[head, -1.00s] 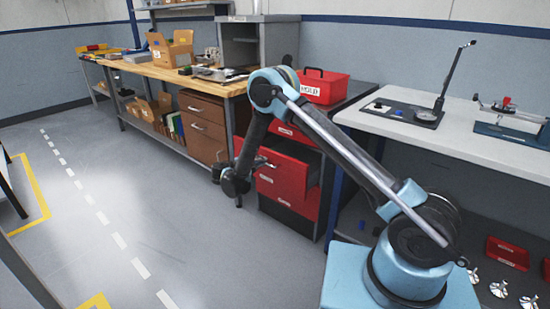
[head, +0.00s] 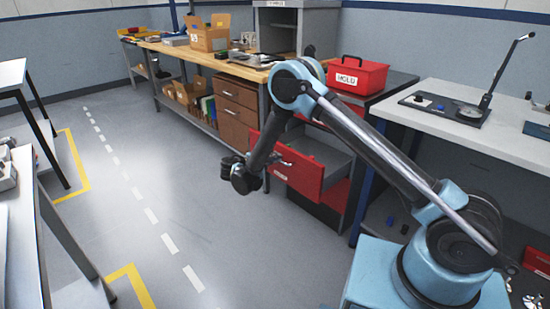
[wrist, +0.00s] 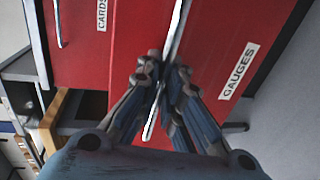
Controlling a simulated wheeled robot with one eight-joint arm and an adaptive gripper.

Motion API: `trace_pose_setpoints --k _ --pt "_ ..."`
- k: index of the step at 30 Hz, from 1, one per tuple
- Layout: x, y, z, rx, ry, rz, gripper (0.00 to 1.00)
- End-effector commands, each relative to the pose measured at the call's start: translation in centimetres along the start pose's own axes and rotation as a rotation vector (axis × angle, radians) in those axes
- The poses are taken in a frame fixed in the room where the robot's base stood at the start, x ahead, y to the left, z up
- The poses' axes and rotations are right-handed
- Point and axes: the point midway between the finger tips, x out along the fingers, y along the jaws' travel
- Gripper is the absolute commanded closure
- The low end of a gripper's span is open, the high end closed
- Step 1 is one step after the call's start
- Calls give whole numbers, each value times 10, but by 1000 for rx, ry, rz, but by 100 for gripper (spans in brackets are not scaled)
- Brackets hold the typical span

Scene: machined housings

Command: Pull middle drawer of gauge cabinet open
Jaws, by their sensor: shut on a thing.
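The red gauge cabinet (head: 328,212) stands under the dark bench top. Its middle drawer (head: 302,176) is pulled out well past the cabinet face, with its grey inside showing. My gripper (head: 274,163) is at the front of this drawer. In the wrist view my gripper (wrist: 160,76) is shut on the bright bar handle (wrist: 176,32) of a red drawer front labelled GAUGES (wrist: 239,70). My arm hides part of the cabinet's upper front in the head view.
A red box labelled HOLD (head: 357,76) sits on top of the cabinet's bench. A wooden workbench (head: 235,67) with brown drawers (head: 237,103) stands to the left. The floor (head: 235,235) in front of the drawer is clear. A white table (head: 22,230) is at the left edge.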

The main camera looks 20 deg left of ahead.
Motion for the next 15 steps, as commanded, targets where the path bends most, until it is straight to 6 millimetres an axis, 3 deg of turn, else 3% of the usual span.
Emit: trace_pose_setpoints --k 4,6,8,15 --pt "1 -2 3 0 -7 -3 100" --pt "1 -2 3 -1 -6 -3 81" --pt "0 -2 2 -1 -5 -3 71" --pt "-1 -1 1 -1 -1 -1 71"
